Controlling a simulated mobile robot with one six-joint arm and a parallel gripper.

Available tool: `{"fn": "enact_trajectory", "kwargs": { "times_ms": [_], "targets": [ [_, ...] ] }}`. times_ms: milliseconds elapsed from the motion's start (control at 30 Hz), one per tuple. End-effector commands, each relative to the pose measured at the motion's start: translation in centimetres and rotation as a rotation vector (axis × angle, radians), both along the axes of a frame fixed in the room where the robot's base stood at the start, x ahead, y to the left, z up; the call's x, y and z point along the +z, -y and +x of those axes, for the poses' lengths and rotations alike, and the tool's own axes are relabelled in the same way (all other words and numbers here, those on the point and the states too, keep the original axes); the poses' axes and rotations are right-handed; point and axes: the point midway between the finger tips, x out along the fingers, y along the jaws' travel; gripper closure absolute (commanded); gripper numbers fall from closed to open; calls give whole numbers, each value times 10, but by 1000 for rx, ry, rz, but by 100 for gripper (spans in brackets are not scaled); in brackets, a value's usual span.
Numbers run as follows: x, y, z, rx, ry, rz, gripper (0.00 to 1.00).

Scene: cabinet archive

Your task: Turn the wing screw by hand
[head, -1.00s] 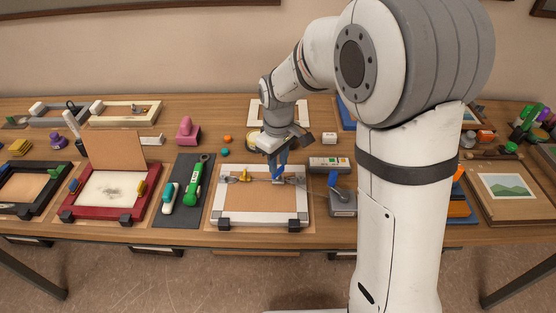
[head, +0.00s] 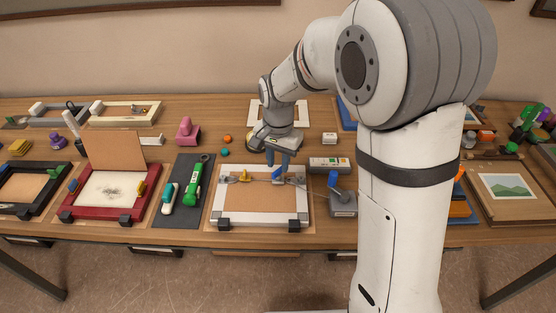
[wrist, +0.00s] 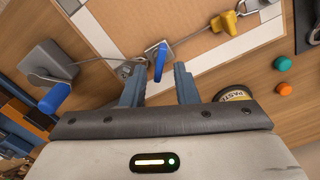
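The wing screw appears as a small blue wing (wrist: 160,62) on a metal fitting, where a wire runs across the white frame (head: 217,205). In the head view the blue wing (head: 277,174) shows just below my fingertips. My gripper (wrist: 157,84) points down over it with its two blue-grey fingers apart. In the wrist view the wing lies between the fingertips, with a gap on both sides. I cannot tell whether the tips reach its height. My gripper is also seen in the head view (head: 278,160).
A yellow clip (head: 244,176) sits on the wire to the left. A grey block (head: 343,204) with a blue handle (head: 333,179) stands close right of the frame. A paste tin (wrist: 235,95) lies near my gripper. A green tool (head: 193,184) lies on a dark mat further left.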

Motion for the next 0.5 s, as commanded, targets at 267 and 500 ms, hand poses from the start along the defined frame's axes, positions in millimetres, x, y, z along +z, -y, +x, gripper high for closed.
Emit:
{"fn": "enact_trajectory", "kwargs": {
  "times_ms": [267, 500],
  "targets": [
    [0, 0, 0, -262, 0, 0, 73],
    [0, 0, 0, -265, 0, 0, 73]
  ]
}}
